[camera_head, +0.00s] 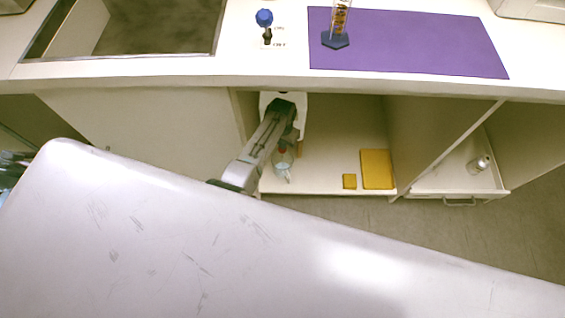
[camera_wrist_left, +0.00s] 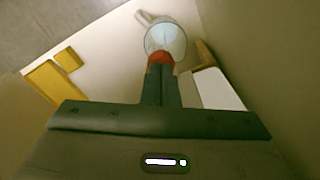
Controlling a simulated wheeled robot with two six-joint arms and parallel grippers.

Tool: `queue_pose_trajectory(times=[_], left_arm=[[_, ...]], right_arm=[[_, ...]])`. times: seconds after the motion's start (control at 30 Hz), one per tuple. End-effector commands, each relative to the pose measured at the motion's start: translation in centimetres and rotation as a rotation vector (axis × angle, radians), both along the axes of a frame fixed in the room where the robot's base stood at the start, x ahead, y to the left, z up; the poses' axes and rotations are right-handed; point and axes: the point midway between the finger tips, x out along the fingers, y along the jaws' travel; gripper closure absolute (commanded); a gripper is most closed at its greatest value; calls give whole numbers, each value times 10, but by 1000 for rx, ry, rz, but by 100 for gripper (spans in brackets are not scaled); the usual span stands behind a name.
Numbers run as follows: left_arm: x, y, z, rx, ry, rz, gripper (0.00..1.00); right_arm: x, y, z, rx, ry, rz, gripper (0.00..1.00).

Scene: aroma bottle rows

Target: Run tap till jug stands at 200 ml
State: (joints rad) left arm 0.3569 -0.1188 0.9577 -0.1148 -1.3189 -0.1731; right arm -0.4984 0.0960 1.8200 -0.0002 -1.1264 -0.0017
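The jug (camera_head: 282,165) is a small clear vessel with a red part, low in the open cabinet bay. In the left wrist view the jug (camera_wrist_left: 166,38) shows its round clear body just past my fingertips. My left gripper (camera_head: 282,140) reaches down into the bay. In the wrist view its dark fingers (camera_wrist_left: 160,75) are close together on the jug's red part. I cannot tell whether the jug rests on the cabinet floor. The blue tap control (camera_head: 264,18) is on the counter, beside the sink (camera_head: 150,57). My right gripper is out of view.
A purple mat (camera_head: 430,45) on the counter bears a measuring cylinder with a blue base (camera_head: 335,40). Yellow blocks (camera_head: 377,169) lie right of the jug. The counter edge (camera_head: 180,80) overhangs the bay. An open drawer (camera_head: 455,180) at right holds a small bottle.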

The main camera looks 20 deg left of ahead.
Motion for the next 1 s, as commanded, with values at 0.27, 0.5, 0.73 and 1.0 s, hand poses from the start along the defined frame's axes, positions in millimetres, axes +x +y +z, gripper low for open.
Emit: queue_pose_trajectory(times=[0.27, 0.5, 0.73, 1.0], left_arm=[[0, 0, -5, 1, -1, 0, 100], [0, 0, -10, 1, -1, 0, 100], [0, 0, -15, 1, -1, 0, 100], [0, 0, -20, 0, -1, 0, 100]], right_arm=[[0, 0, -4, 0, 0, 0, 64], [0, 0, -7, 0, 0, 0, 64], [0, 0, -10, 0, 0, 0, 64], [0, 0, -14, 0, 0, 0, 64]])
